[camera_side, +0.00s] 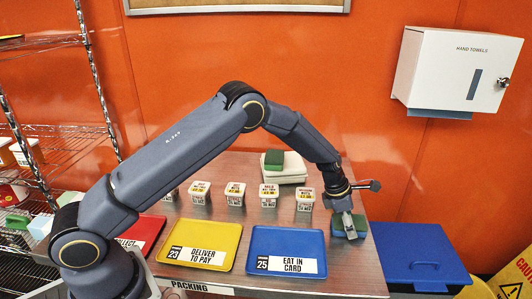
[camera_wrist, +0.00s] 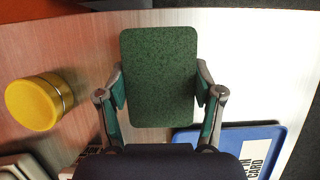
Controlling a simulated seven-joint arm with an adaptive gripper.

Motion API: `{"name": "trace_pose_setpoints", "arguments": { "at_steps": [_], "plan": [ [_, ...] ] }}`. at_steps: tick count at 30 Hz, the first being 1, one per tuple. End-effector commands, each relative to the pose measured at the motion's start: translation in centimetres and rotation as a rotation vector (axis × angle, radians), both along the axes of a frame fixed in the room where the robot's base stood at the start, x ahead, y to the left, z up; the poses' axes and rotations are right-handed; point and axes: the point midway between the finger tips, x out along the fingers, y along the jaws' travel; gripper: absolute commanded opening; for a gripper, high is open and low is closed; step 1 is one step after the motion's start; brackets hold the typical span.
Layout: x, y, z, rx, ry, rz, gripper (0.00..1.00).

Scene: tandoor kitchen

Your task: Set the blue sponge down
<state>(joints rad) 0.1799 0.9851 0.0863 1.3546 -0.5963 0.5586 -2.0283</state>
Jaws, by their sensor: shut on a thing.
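The sponge shows a dark green scouring face toward the camera in the wrist view (camera_wrist: 158,85). In the side view the sponge (camera_side: 353,232) is small and partly covered by my fingers, with a bluish lower part. My gripper (camera_side: 346,222) is shut on it, one finger on each long side; the fingers also show in the wrist view (camera_wrist: 160,92). The sponge is at the right end of the steel counter (camera_side: 345,275), right of the blue "EAT IN CARD" tray (camera_side: 248,267). I cannot tell whether its underside touches the counter.
Several labelled tubs (camera_side: 235,193) stand behind. A green sponge (camera_side: 273,158) rests on white stacked items (camera_side: 291,172). A blue lidded bin (camera_side: 420,255) stands right. A yellow-topped jar (camera_wrist: 36,103) shows in the wrist view.

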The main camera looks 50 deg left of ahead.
Motion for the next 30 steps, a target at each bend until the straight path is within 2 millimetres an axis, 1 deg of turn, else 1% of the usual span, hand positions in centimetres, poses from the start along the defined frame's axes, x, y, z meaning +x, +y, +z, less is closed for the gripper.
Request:
{"name": "trace_pose_setpoints", "arguments": {
  "at_steps": [6, 7, 13, 14, 23, 26, 29, 30],
  "plan": [
    [0.0, 0.0, -0.4, 0.0, 0.001, 0.0, 0.55],
    [0.0, 0.0, -0.3, 0.0, 0.001, 0.0, 0.7],
    [0.0, 0.0, -0.3, 0.0, 0.001, 0.0, 0.9],
    [0.0, 0.0, -0.3, 0.0, 0.001, 0.0, 0.92],
    [0.0, 0.0, -0.2, 0.0, 0.001, -0.001, 0.92],
    [-0.1, 0.1, 0.5, 0.0, 0.0, -0.001, 0.92],
    [-0.5, 0.5, 2.0, 0.0, -0.001, -0.001, 0.92],
    [-0.8, 0.7, 2.8, 0.0, -0.002, -0.001, 0.92]
  ]
}}
